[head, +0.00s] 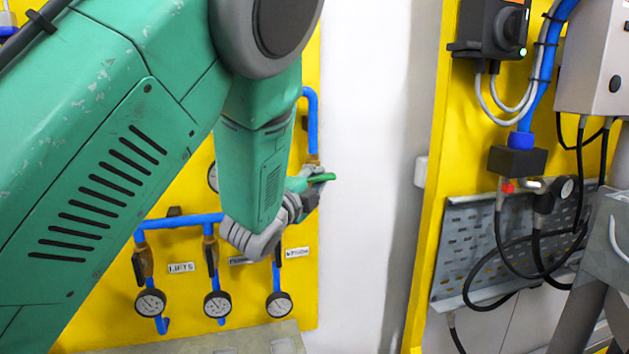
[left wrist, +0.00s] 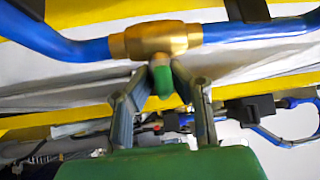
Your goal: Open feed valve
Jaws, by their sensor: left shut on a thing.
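The valve has a brass body (left wrist: 155,41) on a blue pipe, seen in the left wrist view. Its green handle (left wrist: 160,78) points from the brass body toward the camera. My left gripper (left wrist: 167,88) has a finger on each side of the handle and is shut on it. In the head view the left gripper (head: 300,197) is at the right edge of the yellow panel, with the green handle (head: 322,177) sticking out to its right. My forearm hides part of the pipework there. The right gripper is not in view.
Several gauges (head: 217,304) hang from blue pipes with brass valves (head: 143,262), on the yellow panel (head: 105,318), below and left of the gripper. A second yellow panel (head: 432,190) with cables and a perforated grey plate (head: 465,245) stands right. Bare white wall (head: 365,110) lies between.

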